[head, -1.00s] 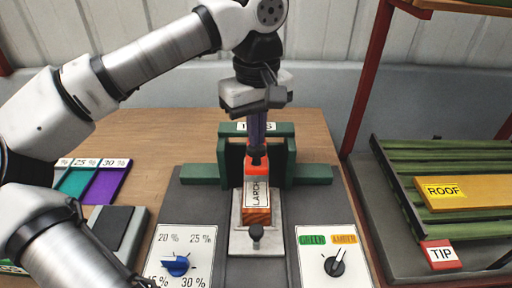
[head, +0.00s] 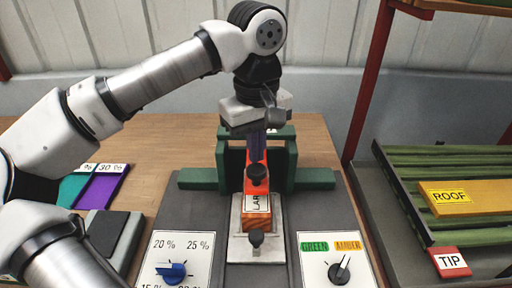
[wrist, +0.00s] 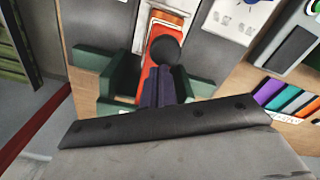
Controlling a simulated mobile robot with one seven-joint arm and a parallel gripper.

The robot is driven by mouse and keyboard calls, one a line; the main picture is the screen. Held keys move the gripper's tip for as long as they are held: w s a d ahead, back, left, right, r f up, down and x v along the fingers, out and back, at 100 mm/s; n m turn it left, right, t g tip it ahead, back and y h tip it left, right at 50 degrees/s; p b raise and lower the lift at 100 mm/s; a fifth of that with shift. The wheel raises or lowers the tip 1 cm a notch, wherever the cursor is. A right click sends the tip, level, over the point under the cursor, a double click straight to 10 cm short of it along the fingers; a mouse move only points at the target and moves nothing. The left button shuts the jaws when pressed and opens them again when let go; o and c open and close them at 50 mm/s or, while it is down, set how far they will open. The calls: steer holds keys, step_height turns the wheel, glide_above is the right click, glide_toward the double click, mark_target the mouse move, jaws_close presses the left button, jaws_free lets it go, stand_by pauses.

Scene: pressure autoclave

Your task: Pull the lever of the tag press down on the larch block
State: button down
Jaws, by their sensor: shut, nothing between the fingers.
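The larch block (head: 257,218) is orange wood with a white label, partly hidden, and lies on a pale metal plate (head: 238,243) at the front of the green tag press (head: 312,179). The red-orange lever reaches forward from the press and ends in a black knob (head: 257,174), over the rear part of the block in the head view. The knob also shows in the wrist view (wrist: 165,50). My gripper (head: 256,154) is shut and empty, its fingers pointing down right behind the knob, against or very near the lever. Whether the lever touches the block is hidden.
A blue dial (head: 173,270) stands at front left and a black dial (head: 338,271) at front right. At right is a green slatted rack with a yellow ROOF piece (head: 462,198) and a red TIP tag (head: 450,262).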

step_height(320, 180, up, 9)
steer(key=p, duration=0.6)
steer(key=shift+f, duration=0.15)
stand_by(0.9)
